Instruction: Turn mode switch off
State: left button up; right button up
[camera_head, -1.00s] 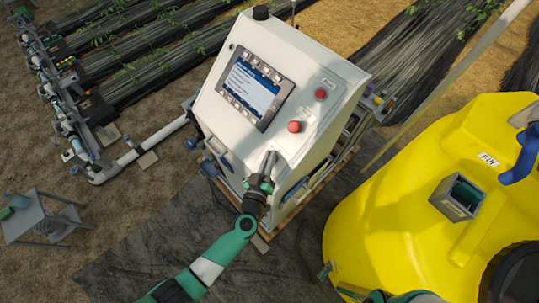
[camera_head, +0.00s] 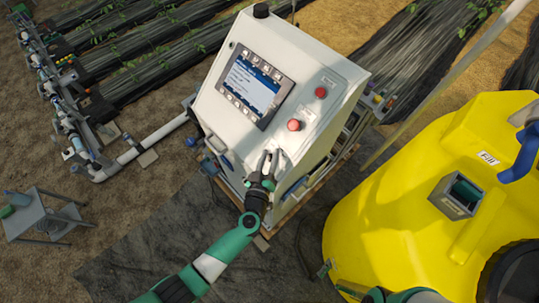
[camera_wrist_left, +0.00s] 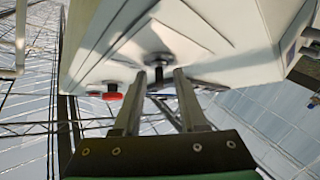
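The control cabinet (camera_head: 250,125) stands on a wooden pallet, with its sloped front towards me. A dark round knob in a grey collar (camera_wrist_left: 157,58), apparently the mode switch, shows on the panel in the wrist view. My left gripper (camera_head: 271,153) is at the lower right of the sloped front. Its two fingers (camera_wrist_left: 158,72) are apart, with the knob in line between their tips. I cannot tell whether they touch it. In the head view the gripper hides most of the knob, and its setting cannot be read. My right gripper is not in view.
Red buttons (camera_head: 294,125) and (camera_head: 321,92) sit up and right of the gripper; a red button (camera_wrist_left: 103,96) shows in the wrist view. The lit screen (camera_head: 252,85) is left of them. A yellow tank (camera_head: 400,190) stands right, a grey side table (camera_head: 45,215) far left.

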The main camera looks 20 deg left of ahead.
pick_arm(q)
jog(key=v, duration=1.1)
jog(key=shift+s, duration=0.3)
jog(key=shift+d, duration=0.1)
